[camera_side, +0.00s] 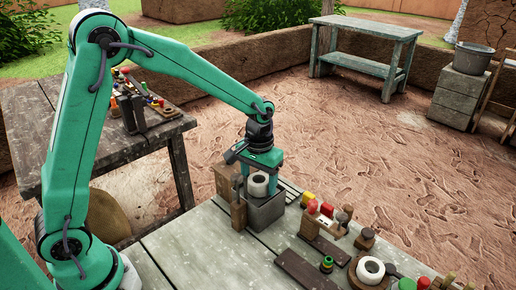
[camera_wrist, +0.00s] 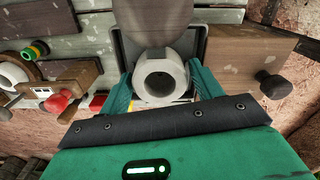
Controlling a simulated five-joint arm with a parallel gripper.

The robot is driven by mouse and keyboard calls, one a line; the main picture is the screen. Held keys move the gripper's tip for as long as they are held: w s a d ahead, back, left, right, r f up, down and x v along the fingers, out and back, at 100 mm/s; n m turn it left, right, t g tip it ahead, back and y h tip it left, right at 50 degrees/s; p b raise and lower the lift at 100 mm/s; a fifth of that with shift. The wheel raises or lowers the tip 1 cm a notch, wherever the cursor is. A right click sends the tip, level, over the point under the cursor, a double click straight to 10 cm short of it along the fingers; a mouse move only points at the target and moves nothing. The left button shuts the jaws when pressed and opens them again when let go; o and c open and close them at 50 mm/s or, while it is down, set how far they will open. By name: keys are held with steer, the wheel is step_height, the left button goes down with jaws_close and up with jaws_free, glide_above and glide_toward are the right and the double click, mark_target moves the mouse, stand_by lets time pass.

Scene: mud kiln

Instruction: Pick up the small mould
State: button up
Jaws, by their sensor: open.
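A small white block with a round hole, which looks like the small mould (camera_side: 258,184), is at a grey box (camera_side: 266,212) near the bench's far edge. In the wrist view the white mould (camera_wrist: 160,82) lies between the two green fingers of my gripper (camera_wrist: 162,92). My gripper (camera_side: 262,163) is open and right over it, pointing down. I cannot tell whether the fingers touch the mould. The grey box (camera_wrist: 160,22) shows behind it. The mould's lower part is hidden.
A wooden block (camera_side: 227,182) and a wooden post (camera_side: 239,212) stand close left of the grey box. To the right are red and yellow pieces, a dark board (camera_side: 302,270) and a second white ring (camera_side: 371,268). Bare bench planks (camera_side: 195,255) lie in front.

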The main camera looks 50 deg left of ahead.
steer(key=shift+f, duration=0.1)
stand_by(0.4)
steer(key=c, duration=0.9)
steer(key=shift+c, duration=0.2)
step_height(320, 180, up, 10)
stand_by(0.5)
